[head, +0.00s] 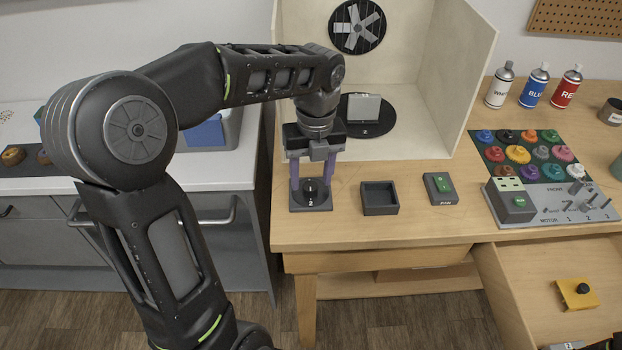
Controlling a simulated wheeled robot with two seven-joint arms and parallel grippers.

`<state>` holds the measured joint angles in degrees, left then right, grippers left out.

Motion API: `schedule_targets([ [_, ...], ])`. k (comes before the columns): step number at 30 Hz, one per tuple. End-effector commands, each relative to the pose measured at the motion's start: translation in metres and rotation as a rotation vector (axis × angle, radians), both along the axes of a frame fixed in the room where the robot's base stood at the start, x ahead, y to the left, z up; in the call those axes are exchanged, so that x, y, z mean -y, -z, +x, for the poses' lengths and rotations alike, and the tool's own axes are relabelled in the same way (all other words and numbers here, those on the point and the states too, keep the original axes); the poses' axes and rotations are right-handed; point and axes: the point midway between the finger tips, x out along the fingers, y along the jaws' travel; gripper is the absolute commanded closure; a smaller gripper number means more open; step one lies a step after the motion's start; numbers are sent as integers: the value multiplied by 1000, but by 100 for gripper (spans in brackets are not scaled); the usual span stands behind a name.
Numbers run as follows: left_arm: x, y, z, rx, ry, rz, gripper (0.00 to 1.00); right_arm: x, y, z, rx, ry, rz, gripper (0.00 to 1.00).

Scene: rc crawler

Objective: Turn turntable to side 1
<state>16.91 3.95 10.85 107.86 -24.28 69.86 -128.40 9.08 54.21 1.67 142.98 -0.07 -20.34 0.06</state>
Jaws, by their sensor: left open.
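The turntable (375,130) is a black disc on the floor of a pale open booth, with a flat grey panel (361,108) standing on it. In front of the booth, near the table's front left, is a small dark base plate (311,208) with a black knob (311,187) and a small white mark that I cannot read surely. My left gripper (311,190) points down with its purple fingers open, one on each side of the knob. I cannot tell whether they touch it. My wrist hides the disc's left edge.
An empty black tray (380,198) and a green-buttoned fan switch box (439,188) stand right of the knob. A control panel (550,205), colored paint pots (519,154) and spray cans (536,87) are farther right. An open drawer (520,300) juts out at lower right.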

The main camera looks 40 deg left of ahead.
Motion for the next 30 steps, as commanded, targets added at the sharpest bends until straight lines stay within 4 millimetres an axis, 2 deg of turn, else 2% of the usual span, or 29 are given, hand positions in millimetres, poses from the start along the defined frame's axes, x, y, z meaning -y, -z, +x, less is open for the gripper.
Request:
schedule_targets([
  [5,-1,14,-1,-1,0,1,48,0,0,0,0,0,0,80],
  [13,-1,15,-1,1,0,1,48,0,0,0,0,0,0,80],
  [30,-1,15,-1,1,0,1,95,0,0,0,0,0,0,80],
])
